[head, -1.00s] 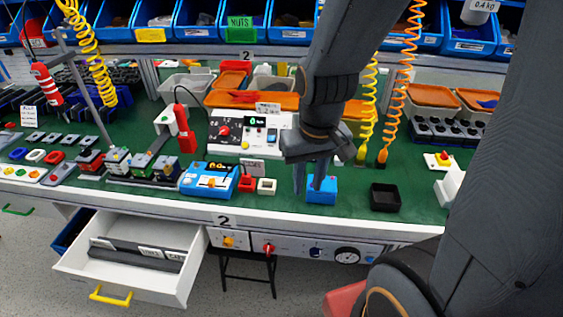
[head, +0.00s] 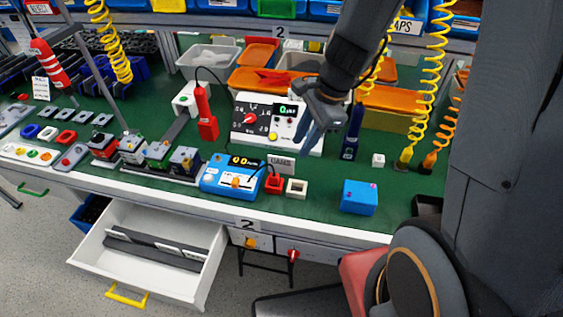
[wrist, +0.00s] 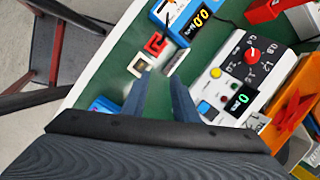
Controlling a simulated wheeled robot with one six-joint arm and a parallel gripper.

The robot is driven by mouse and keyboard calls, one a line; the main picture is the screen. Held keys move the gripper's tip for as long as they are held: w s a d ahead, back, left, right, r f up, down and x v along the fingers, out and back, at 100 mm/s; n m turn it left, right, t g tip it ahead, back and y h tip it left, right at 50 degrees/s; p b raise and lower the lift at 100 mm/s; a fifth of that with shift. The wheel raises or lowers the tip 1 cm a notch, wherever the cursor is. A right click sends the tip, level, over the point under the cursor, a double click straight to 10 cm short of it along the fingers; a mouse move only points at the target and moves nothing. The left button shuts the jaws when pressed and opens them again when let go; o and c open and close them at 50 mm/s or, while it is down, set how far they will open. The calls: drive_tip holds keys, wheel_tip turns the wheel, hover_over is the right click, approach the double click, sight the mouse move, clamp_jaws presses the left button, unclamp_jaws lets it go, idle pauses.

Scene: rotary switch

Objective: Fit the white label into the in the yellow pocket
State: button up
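My gripper (head: 308,138) hangs above the bench, in front of the white dial panel (head: 275,118). In the wrist view my gripper (wrist: 161,78) has its two fingers apart with nothing between them. A pale plate marked CAMS (head: 281,165) stands behind a red square socket (head: 273,184) and a white square socket (head: 297,187); it may be the white label, but I cannot be sure. Both sockets also show in the wrist view, red (wrist: 157,44) and white (wrist: 139,66), beyond the fingertips. I cannot pick out the yellow pocket for certain.
A blue box (head: 359,197) and a small white cube (head: 378,160) are right of the sockets. A blue meter (head: 232,176) stands left. A blue handheld tool (head: 350,140) stands close right of my gripper. An open white drawer (head: 140,275) juts out below the bench.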

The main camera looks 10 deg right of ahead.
sight(281, 165)
drive_tip(key=w+m, duration=0.1)
drive_tip(key=m, duration=0.1)
drive_tip(key=w+a+f+m, duration=0.1)
drive_tip(key=m, duration=0.1)
drive_tip(key=w+f+m+y, duration=0.1)
drive_tip(key=m, duration=0.1)
drive_tip(key=shift+w+a+f+t, duration=0.25)
drive_tip(key=shift+w+a+t, duration=0.05)
drive_tip(key=shift+w+a, duration=0.1)
drive_tip(key=shift+x, duration=3.5)
drive_tip(key=shift+d, duration=0.1)
clamp_jaws()
